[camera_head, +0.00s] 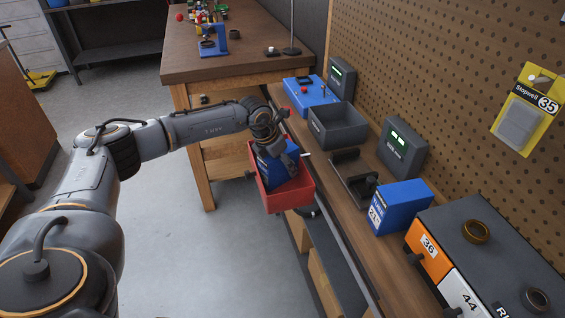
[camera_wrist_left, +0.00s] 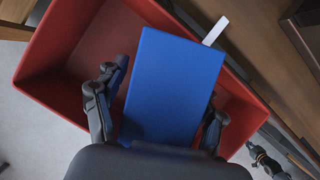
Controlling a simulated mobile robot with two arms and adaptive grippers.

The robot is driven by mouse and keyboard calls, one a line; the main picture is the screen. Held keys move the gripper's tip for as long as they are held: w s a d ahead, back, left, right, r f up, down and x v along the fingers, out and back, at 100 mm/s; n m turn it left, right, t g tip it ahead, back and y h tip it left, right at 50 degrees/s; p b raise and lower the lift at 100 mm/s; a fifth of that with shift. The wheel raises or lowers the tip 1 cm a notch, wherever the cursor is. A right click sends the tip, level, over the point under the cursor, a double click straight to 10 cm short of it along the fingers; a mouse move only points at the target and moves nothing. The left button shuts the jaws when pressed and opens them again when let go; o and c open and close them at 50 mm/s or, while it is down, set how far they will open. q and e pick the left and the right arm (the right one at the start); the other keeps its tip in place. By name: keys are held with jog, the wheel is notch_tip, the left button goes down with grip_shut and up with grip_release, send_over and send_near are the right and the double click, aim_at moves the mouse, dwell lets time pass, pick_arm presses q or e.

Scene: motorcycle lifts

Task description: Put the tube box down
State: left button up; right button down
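My left gripper (camera_head: 282,162) reaches down into a red bin (camera_head: 292,200) at the front edge of the workbench. Its fingers (camera_wrist_left: 160,112) lie along both sides of a blue box, the tube box (camera_head: 272,170), and appear shut on it. In the left wrist view, the tube box (camera_wrist_left: 175,85) shows its plain blue face, tilted inside the red bin (camera_wrist_left: 50,70). The box's lower end is hidden, so I cannot tell whether it touches the bin floor. I do not make out my right gripper.
A similar blue box (camera_head: 402,207) labelled 21 stands on the bench. A black holder (camera_head: 352,176), a grey open bin (camera_head: 338,127) and a blue case (camera_head: 311,97) are nearby. Numbered drawers (camera_head: 430,255) stand at the right. A pegboard (camera_head: 430,70) rises behind.

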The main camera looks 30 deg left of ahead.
pick_arm(q)
jog(key=shift+r, duration=0.3)
jog(key=shift+s+r, duration=0.1)
jog(key=shift+r, duration=0.2)
jog(key=b+v, duration=0.1)
jog(key=v, duration=1)
jog(key=shift+s, duration=0.15)
